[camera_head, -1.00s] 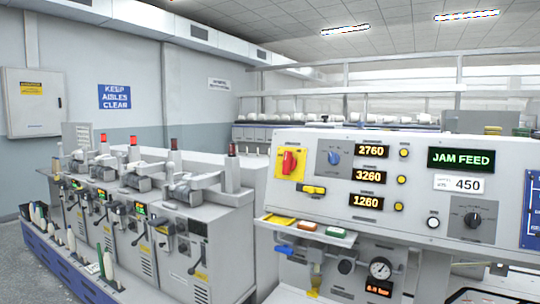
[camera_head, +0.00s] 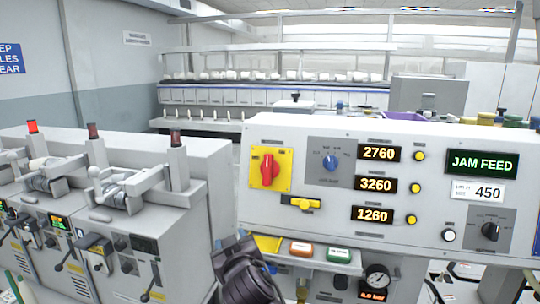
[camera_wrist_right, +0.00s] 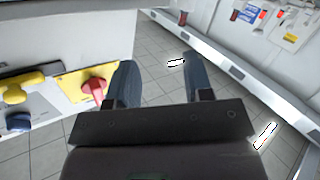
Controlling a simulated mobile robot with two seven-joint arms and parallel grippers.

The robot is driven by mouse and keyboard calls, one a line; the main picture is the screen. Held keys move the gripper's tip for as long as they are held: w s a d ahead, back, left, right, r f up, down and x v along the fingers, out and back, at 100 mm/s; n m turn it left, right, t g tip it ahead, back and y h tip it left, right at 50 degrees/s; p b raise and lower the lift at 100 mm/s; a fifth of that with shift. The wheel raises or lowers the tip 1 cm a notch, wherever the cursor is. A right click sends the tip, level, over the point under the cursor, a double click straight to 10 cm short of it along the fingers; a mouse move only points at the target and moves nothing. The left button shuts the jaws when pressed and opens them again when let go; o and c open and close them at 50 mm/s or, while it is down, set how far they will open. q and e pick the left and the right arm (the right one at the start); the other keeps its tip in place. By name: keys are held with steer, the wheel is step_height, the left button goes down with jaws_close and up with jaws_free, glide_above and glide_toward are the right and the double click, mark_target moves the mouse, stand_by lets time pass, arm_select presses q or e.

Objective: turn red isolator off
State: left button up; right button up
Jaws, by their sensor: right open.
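The red isolator (camera_head: 266,169) is a red rotary handle on a yellow square plate (camera_head: 285,181), at the left end of the sloped grey control panel (camera_head: 330,222). Its handle stands upright in the head view. My right gripper (camera_wrist_right: 160,75) is open, with nothing between its two dark fingers. In the right wrist view the red handle (camera_wrist_right: 95,88) lies just left of the left finger, outside the gap. In the head view a dark wrist part of mine (camera_head: 245,272) shows below the isolator; its fingertips cannot be made out. My left gripper is not in view.
A yellow switch (camera_head: 300,203) sits below the isolator and a blue dial (camera_head: 330,162) to its right. Winding machines (camera_head: 130,215) stand at the left. Grey tiled floor (camera_wrist_right: 165,95) shows beyond the fingers.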

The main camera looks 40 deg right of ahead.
step_height(320, 180, up, 9)
steer(key=d+m+g+h+p, duration=0.1)
steer(key=d+m+h, duration=0.1)
steer(key=m+h, duration=0.3)
steer(key=m+g+h+p, duration=0.2)
steer(key=m+g+h, duration=0.1)
steer(key=m+h, duration=0.15)
glide_toward(267, 164)
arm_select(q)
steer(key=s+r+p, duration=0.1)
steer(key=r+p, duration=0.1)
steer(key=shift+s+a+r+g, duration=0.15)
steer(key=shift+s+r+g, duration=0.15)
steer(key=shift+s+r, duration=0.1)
arm_select(e)
steer(key=shift+m+y, duration=0.35)
steer(key=x, duration=1)
steer(key=shift+d+r, duration=0.2)
jaws_close()
